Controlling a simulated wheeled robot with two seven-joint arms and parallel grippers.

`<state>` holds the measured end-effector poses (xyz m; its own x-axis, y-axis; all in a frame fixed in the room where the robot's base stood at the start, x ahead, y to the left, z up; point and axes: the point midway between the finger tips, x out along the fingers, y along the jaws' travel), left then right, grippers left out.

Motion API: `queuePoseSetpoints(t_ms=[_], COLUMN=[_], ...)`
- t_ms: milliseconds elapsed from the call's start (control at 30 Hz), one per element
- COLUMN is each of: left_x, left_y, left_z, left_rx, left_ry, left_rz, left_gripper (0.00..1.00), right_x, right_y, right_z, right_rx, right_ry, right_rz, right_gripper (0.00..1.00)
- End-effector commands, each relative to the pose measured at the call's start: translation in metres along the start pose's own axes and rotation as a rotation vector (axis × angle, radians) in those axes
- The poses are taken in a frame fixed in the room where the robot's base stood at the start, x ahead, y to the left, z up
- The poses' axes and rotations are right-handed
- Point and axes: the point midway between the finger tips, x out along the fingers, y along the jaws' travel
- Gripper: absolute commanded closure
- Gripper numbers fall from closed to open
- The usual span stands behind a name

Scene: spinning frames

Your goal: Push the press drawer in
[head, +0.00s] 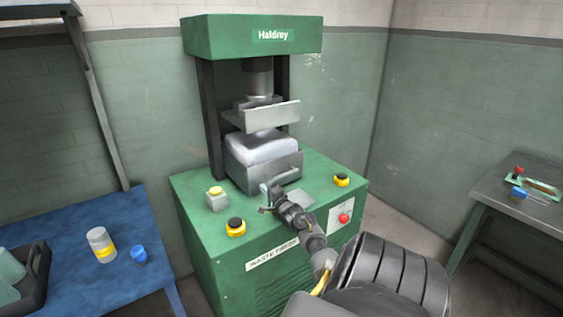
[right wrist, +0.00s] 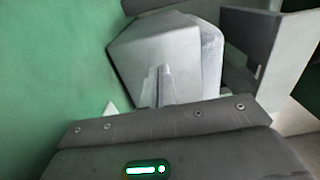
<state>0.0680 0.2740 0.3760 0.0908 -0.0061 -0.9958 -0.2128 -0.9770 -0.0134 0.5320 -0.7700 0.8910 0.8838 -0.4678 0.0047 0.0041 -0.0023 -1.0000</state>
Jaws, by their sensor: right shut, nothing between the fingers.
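The press (head: 250,36) is a green machine with a grey drawer (head: 275,175) at its middle, below the ram plate. The drawer holds a pale, white, rounded load (head: 262,146) and has a light bar handle (head: 281,179) on its front. My right gripper (head: 268,196) is just in front of the drawer, near the handle, shut and empty. In the right wrist view its closed fingers (right wrist: 158,86) point at the grey drawer (right wrist: 138,58); I cannot tell whether they touch it. My left gripper is not in view.
Yellow-and-black buttons (head: 236,227) and a red button (head: 344,218) sit on the press base. A blue table (head: 112,280) at left holds a jar (head: 101,243), a blue cap (head: 139,254) and a dark crate (head: 36,270). A grey table (head: 510,205) stands at right.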

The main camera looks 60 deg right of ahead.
Motion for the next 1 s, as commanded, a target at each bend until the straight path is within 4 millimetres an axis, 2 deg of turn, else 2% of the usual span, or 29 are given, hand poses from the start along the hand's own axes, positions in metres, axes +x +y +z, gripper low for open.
queuePoseSetpoints(t_ms=[33, 100, 400, 600, 1000], left_x=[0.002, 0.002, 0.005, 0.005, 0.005], left_y=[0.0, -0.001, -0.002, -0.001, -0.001], left_z=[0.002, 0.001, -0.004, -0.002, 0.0], left_rx=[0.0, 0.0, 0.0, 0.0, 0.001], left_ry=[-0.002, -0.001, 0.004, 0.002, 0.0], left_rz=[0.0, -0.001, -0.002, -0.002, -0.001], left_gripper=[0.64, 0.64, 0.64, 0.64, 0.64], right_x=[-0.013, -0.026, -0.07, -0.081, -0.081], right_y=[0.005, 0.007, 0.007, 0.006, 0.006], right_z=[0.0, 0.006, 0.012, 0.01, 0.009], right_rx=[-0.004, -0.002, -0.001, -0.001, -0.001], right_ry=[-0.001, -0.007, -0.015, -0.013, -0.012], right_rz=[0.004, 0.005, 0.006, 0.007, 0.007], right_gripper=[1.0, 1.0, 1.0, 1.0, 1.0])
